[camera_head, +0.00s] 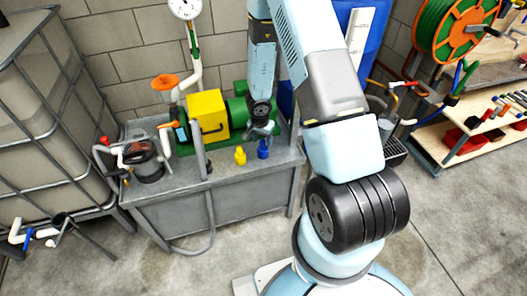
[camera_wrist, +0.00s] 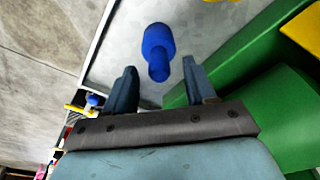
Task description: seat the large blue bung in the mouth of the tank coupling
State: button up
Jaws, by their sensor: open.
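The large blue bung (camera_head: 263,150) stands on the grey bench top near its front right, next to a yellow bung (camera_head: 240,156). In the wrist view the blue bung (camera_wrist: 158,48) lies just beyond the fingertips, roughly centred between them, with its narrower end towards me. My gripper (camera_head: 262,131) is open and empty, just above the blue bung; in the wrist view its two fingers (camera_wrist: 159,68) are apart, and neither touches it. White pipe fittings (camera_head: 28,234) sit low at the caged tank on the left; I cannot tell whether they include the tank coupling's mouth.
The grey bench (camera_head: 165,213) carries a green and yellow pump (camera_head: 207,116) close behind the bungs and a dark pot (camera_head: 147,164) at left. A hose (camera_head: 211,220) hangs over its front. The caged tank (camera_head: 35,135) stands left. Shelves with tools are at right.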

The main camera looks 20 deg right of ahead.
aim_at(263, 149)
jog(key=shift+w+d+f, duration=0.1)
jog(key=shift+d+f, duration=0.05)
jog(key=shift+f, duration=1.1)
grip_shut()
